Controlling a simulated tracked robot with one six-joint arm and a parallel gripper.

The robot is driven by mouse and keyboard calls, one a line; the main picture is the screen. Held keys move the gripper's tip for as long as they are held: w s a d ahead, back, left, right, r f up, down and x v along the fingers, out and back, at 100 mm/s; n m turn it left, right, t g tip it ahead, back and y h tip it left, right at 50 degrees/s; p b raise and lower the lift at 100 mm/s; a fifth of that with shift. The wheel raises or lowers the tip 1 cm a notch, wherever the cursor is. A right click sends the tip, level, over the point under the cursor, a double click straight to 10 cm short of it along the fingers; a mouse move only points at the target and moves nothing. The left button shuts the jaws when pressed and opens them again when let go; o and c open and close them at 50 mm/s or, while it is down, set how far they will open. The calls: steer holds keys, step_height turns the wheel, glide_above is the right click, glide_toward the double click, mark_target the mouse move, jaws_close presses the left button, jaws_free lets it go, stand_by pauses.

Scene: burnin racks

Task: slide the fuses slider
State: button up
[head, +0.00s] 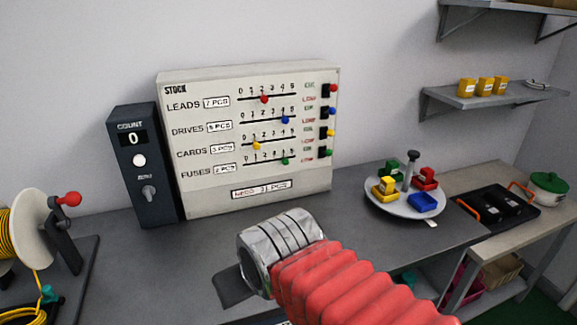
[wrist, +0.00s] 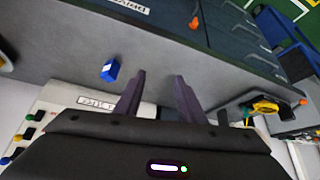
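The stock board (head: 205,180) stands upright against the wall at the back of the bench. Its bottom row, marked FUSES, has a green slider knob (head: 284,161) right of the middle of its track, near the 4 mark. My gripper shows in the wrist view with two dark fingers (wrist: 160,82) apart and nothing between them. In the head view my arm's end is over the bench, in front of and below the board, apart from it; the fingers are mostly hidden there. Part of the board also shows in the wrist view (wrist: 62,98), without the fuses slider clearly visible.
Other slider knobs sit above: red (head: 264,98), blue (head: 285,119) and yellow (head: 256,145). Toggles line the board's right edge. A dark counter box (head: 140,185) reading 0 stands left. A round tray (head: 397,208) with coloured blocks stands right.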

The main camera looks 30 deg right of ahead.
steer(key=w+d+m+t+h, duration=0.1)
steer(key=w+d+t+h, duration=0.25)
steer(key=w+d, duration=1)
steer(key=t+h, duration=0.2)
steer(key=t, duration=0.5)
glide_toward(286, 163)
steer(key=v, duration=0.5)
steer(key=shift+s+d+m, duration=0.15)
steer(key=shift+s+m, duration=0.05)
steer(key=shift+m, duration=0.1)
steer(key=shift+w, duration=0.1)
steer(key=x, duration=1.3)
steer(key=shift+w, duration=0.35)
steer(key=shift+c, duration=0.5)
jaws_close()
